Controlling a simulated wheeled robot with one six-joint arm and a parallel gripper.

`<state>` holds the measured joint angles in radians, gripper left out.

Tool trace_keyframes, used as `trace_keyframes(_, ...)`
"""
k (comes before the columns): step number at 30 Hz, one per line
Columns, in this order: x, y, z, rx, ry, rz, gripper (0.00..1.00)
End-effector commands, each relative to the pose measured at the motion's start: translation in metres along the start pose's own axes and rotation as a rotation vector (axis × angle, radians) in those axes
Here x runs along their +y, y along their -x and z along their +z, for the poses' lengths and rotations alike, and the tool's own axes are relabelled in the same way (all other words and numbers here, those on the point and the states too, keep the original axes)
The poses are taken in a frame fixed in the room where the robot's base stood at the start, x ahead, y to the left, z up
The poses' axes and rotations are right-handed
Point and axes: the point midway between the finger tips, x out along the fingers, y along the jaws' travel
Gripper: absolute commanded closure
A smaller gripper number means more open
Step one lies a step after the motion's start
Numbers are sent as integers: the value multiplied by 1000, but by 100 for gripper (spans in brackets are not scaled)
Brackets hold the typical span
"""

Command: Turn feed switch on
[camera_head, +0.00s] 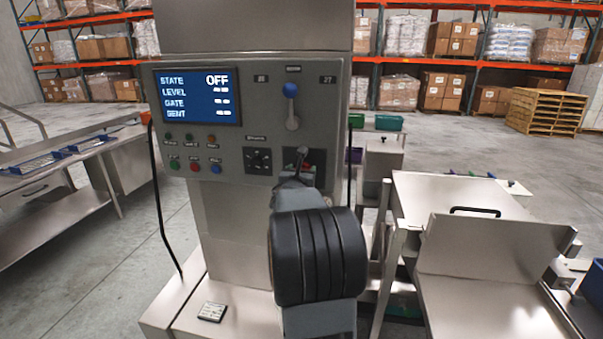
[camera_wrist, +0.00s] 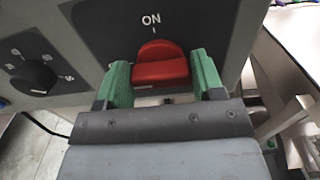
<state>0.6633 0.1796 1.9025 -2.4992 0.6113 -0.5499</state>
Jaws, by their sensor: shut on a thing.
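The red feed switch (camera_wrist: 160,66) shows in the wrist view, on a dark plate below the label "ON". My gripper (camera_wrist: 163,78) has its two green fingers on either side of the switch and is shut on it. In the head view my gripper (camera_head: 302,172) reaches the lower right of the grey control panel (camera_head: 255,105); my arm and gripper hide much of the switch there. The display (camera_head: 198,97) on the panel reads STATE OFF.
A black rotary knob (camera_wrist: 32,78) sits left of the switch; small coloured buttons (camera_head: 194,167) are farther left. A blue-topped lever (camera_head: 291,108) is above. A steel table (camera_head: 60,165) stands at left, a steel hopper unit (camera_head: 490,245) at right.

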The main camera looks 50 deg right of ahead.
Motion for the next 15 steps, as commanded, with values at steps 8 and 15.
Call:
trace_keyframes(8,0,0,-4,-2,-53,1,62)
trace_keyframes(15,-1,0,-9,-5,-223,1,62)
